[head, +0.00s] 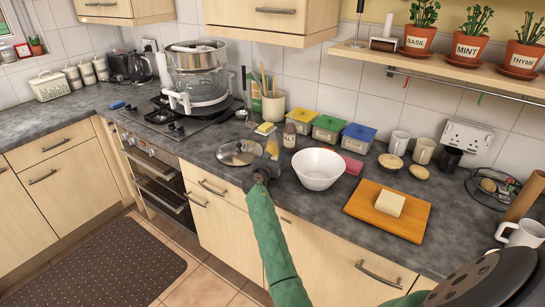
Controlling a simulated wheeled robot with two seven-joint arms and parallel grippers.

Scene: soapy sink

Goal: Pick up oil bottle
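An amber-yellow bottle (272,146), which looks like the oil bottle, stands on the counter beside the salt shaker (290,134). My gripper blocks its lower part. My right gripper (266,166), dark and on a green-sleeved forearm, is in front of the bottle on the near side, above the counter's front edge. I cannot tell whether its fingers touch the bottle or how far apart they are. My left gripper is not in view.
A pan lid (240,152) lies left of the bottle and a white bowl (319,168) stands close on its right. Several lidded boxes (328,128) are behind. A cutting board (372,213) with a pale block lies farther right. The counter left of the lid is mostly clear.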

